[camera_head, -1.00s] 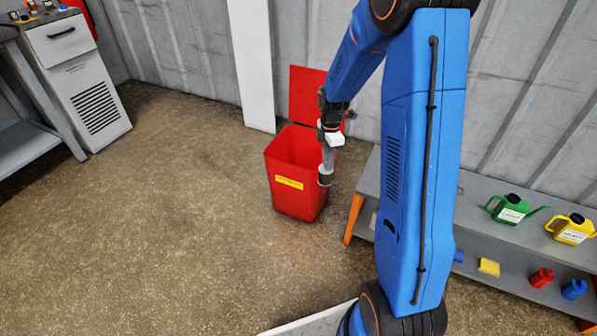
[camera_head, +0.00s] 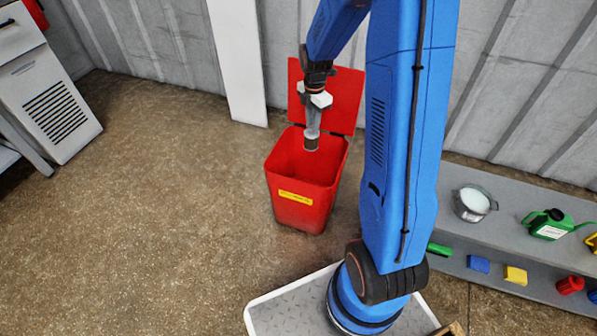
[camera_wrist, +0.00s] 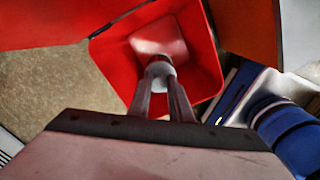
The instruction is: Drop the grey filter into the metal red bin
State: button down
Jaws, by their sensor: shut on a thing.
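The red metal bin (camera_head: 299,205) stands on the floor with its lid (camera_head: 343,102) raised against the wall side. In the wrist view the bin (camera_wrist: 207,50) lies straight below, its opening facing me. My gripper (camera_head: 312,128) points down over the bin's opening. It is shut on the grey filter (camera_head: 311,143), a small cylinder at the fingertips. The wrist view shows the filter (camera_wrist: 160,70) between the two fingers, with the bin's inside behind it. I cannot tell exactly how high above the rim the filter is.
A grey cabinet (camera_head: 60,100) stands at the left. Open floor (camera_head: 170,200) lies left of the bin.

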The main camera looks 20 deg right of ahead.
aim_at(312, 136)
jog(key=shift+w+f, duration=0.1)
jog(key=shift+f, duration=2.9)
jog(key=c, duration=1.5)
grip_release()
jog(key=shift+c, duration=0.2)
jog(key=shift+r, duration=0.1)
notch_tip(312, 136, up, 17)
jog(key=shift+r, duration=0.15)
